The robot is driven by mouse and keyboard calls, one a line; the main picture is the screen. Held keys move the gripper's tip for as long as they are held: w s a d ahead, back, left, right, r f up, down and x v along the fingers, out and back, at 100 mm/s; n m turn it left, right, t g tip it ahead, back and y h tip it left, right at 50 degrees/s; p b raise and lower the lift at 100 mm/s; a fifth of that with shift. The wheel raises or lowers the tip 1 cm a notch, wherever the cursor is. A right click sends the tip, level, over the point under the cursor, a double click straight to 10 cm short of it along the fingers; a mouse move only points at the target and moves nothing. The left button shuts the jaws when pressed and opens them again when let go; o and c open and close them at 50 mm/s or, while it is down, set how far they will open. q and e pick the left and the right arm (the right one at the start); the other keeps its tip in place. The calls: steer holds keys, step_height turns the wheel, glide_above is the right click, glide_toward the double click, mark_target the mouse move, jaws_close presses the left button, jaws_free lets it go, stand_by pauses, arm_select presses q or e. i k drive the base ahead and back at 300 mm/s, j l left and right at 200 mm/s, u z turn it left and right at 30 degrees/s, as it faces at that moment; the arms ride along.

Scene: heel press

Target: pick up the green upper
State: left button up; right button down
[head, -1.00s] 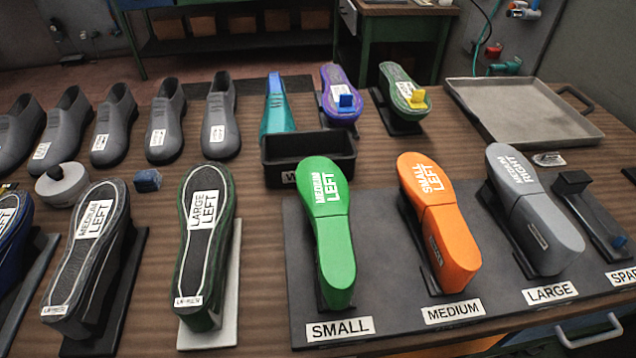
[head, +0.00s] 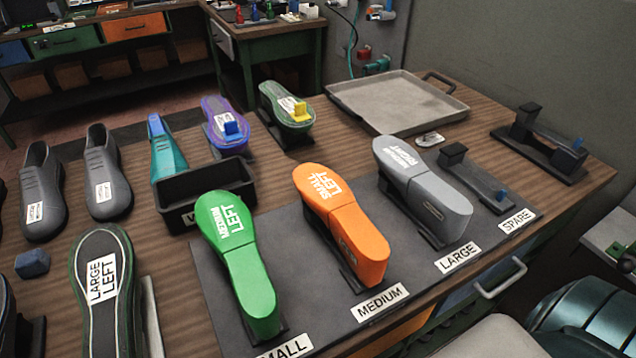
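A dark upper with green edging (head: 101,286), labelled LARGE LEFT, sits sole up on a light stand at the lower left, its lower end cut off by the frame. A bright green last (head: 236,258), labelled MEDIUM LEFT, rests on the dark board at the SMALL place. A green-edged sole piece (head: 288,110) with a yellow block on it stands at the back. Neither gripper is in view.
An orange last (head: 343,225) and a grey last (head: 423,190) stand on the dark board (head: 325,308). A black bin (head: 207,194) is behind the green last. Grey shoes (head: 107,172) stand at left. A metal tray (head: 392,102) lies at the back.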

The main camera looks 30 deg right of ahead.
mark_target(102, 265)
steer(key=k+j+u, duration=0.1)
steer(key=u, duration=0.3)
steer(key=j+u, duration=0.35)
steer(key=k+j+u, duration=0.1)
steer(key=j+u, duration=0.15)
steer(key=u, duration=0.15)
steer(key=j+u, duration=0.35)
steer(key=l+z, duration=0.1)
steer(key=z, duration=1.5)
steer(key=k+l, duration=0.2)
steer(key=k+l+z, duration=0.15)
steer(key=l, duration=0.25)
steer(key=k+l, duration=0.15)
steer(key=l, duration=0.15)
steer(key=k+l+z, duration=0.15)
steer(key=k+l, duration=0.2)
steer(key=l, duration=0.3)
steer(key=z, duration=0.05)
